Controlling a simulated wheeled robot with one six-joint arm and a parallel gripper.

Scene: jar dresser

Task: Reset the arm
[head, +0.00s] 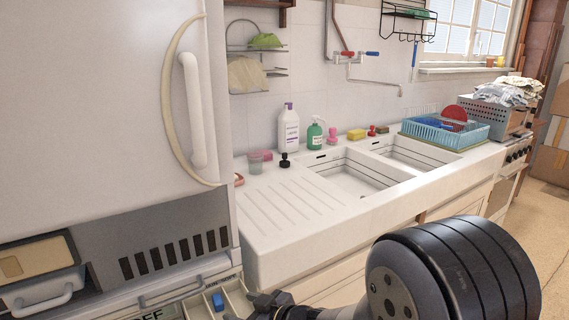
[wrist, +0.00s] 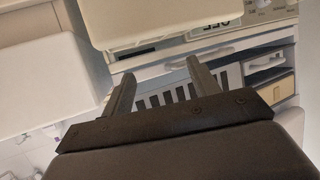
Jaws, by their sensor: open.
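My arm reaches across the bottom of the head view, with its large dark joint at the lower right.
The white sink counter (head: 290,212) stands behind my gripper, with bottles (head: 289,130) and a blue dish rack (head: 445,132). The tall white unit (head: 90,100) fills the left. Floor shows free at the right.

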